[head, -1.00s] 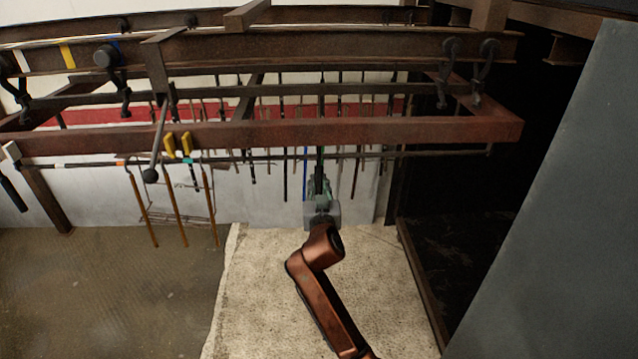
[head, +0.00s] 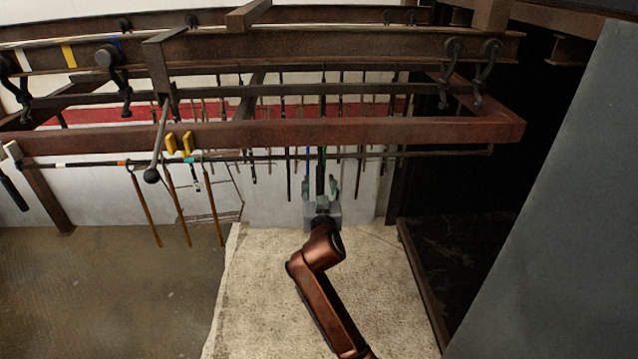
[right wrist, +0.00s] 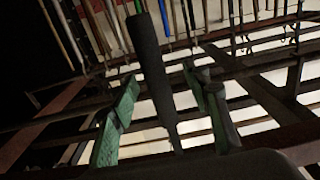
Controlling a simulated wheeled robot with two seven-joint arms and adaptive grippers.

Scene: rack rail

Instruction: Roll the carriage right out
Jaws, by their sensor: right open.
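The carriage (head: 400,131) is a long red-brown frame hung below the dark overhead rail (head: 300,53) by dark hooked hangers (head: 450,72). Rows of thin rods hang below it. A thicker dark handle (head: 321,165) hangs near its middle. My right gripper (head: 321,188) is under the front beam at this handle, its fingers spread open. In the right wrist view the handle (right wrist: 150,60) stands between the two green fingers (right wrist: 167,115), with gaps visible on both sides. My left gripper does not show.
A lever with a black ball end (head: 157,140) hangs at the left, near two yellow pieces (head: 179,144). Several orange-brown rods (head: 178,207) hang below there. A large grey panel (head: 560,200) stands at the right. The pale floor (head: 260,290) is clear.

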